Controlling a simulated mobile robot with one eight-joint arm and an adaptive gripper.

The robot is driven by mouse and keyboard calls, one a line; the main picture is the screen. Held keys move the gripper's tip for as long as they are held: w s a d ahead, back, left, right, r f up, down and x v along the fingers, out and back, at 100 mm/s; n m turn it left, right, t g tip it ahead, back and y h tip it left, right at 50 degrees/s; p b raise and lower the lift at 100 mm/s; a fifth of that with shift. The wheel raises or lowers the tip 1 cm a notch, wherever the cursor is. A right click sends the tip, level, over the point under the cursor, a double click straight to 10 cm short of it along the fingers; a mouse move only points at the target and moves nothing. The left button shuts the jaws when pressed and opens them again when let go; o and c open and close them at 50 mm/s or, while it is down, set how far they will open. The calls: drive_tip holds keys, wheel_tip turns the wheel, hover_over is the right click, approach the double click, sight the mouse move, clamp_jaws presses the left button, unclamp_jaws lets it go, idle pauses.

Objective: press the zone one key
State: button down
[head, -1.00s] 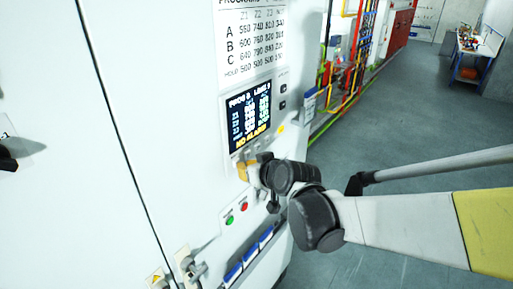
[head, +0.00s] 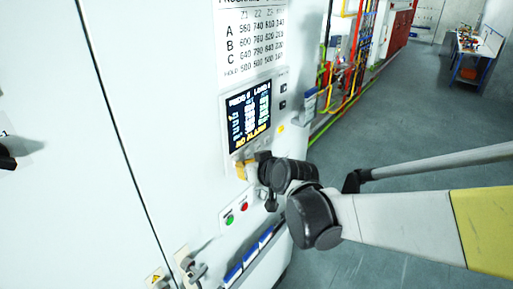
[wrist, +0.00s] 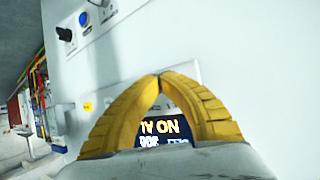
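The control panel's display (head: 249,115) is lit on the white cabinet front, with a line of yellow text at its bottom. My gripper (head: 242,170) is at the panel just below the display. In the wrist view its two yellow fingers (wrist: 160,77) are shut, tips together, with nothing seen between them. Part of the display (wrist: 163,128) shows upside down between the fingers. I cannot make out the zone one key; the area below the display is largely covered by my gripper. I cannot tell whether the fingertips touch the panel.
Below the panel are a green button (head: 229,219) and a red button (head: 244,207). A printed program table (head: 252,40) is above the display. A door latch (head: 192,270) sticks out lower left. Grey floor (head: 420,130) is open to the right.

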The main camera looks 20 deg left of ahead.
drive_tip(key=shift+s+d, duration=0.35)
drive_tip(key=shift+d, duration=0.35)
drive_tip(key=shift+s+d, duration=0.3)
drive_tip(key=shift+d, duration=0.45)
drive_tip(key=shift+s+d, duration=0.35)
drive_tip(key=shift+d, duration=0.45)
drive_tip(key=shift+s+d, duration=0.3)
drive_tip(key=shift+d, duration=0.45)
